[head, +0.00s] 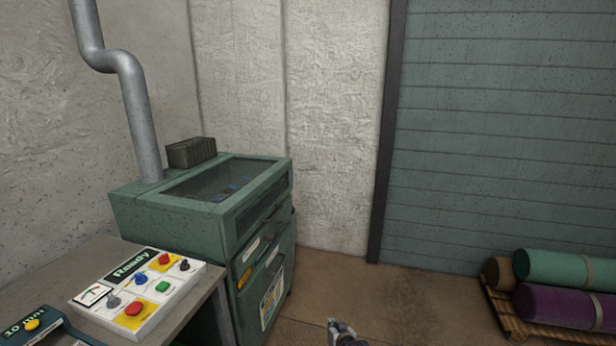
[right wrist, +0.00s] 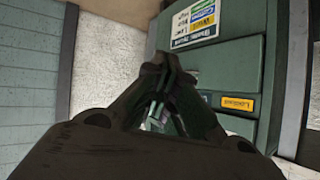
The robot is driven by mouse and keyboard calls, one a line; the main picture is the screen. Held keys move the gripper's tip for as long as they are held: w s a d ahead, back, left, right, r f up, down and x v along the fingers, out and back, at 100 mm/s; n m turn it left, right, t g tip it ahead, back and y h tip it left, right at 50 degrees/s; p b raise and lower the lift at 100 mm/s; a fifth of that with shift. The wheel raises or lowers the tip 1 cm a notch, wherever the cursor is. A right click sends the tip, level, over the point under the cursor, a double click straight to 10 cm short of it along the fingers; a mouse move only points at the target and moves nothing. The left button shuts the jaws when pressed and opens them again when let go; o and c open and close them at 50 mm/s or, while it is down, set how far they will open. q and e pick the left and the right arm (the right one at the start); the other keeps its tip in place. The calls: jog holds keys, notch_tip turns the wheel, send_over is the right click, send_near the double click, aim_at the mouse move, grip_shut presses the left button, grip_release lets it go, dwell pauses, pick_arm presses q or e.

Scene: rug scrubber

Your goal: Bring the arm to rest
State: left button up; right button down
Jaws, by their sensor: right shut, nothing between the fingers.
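My right gripper (head: 340,328) shows at the bottom edge of the head view, over the brown floor and to the right of the green machine. In the right wrist view, its fingers (right wrist: 166,62) meet at the tips and hold nothing. The green machine's front (right wrist: 228,65), with its labels, lies beyond the fingers in that view. The right gripper looks apart from the machine in the head view. My left gripper is in neither view.
The green machine (head: 165,220) stands against the wall. A table (head: 205,300) at the lower left bears a white control panel (head: 158,318) with coloured buttons and a "Ready" display. Rolled rugs (head: 562,268) lie on a wooden pallet (head: 505,318) at right. Floor (head: 410,300) between is clear.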

jog(key=s+d+f+g+h, duration=0.1)
jog(key=s+d+f+g, duration=0.1)
jog(key=s+d+f, duration=0.5)
jog(key=s+d+f+n+g+h+b, duration=0.1)
jog(key=s+d+f, duration=0.1)
jog(key=s+f, duration=0.85)
jog(key=s+d+f+g, duration=0.2)
jog(key=s+d+f, duration=0.3)
jog(key=s+f, duration=0.35)
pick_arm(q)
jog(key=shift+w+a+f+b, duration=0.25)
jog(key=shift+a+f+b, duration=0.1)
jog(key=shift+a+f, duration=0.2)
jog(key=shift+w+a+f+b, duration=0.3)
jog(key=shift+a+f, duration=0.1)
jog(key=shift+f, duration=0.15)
pick_arm(e)
jog(key=s+d+f+g, duration=0.1)
jog(key=s+d+f, duration=0.2)
jog(key=s, duration=0.9)
jog(key=s+d+f+g+h, duration=0.1)
jog(key=s+f, duration=0.4)
jog(key=s, duration=0.8)
jog(key=s+d+f+g, duration=0.2)
jog(key=s+d+f, duration=0.2)
jog(key=s, duration=0.9)
jog(key=shift+d+n+g+h, duration=0.3)
jog(key=shift+d+h, duration=0.1)
jog(key=shift+d, duration=0.55)
jog(key=shift+s, duration=0.1)
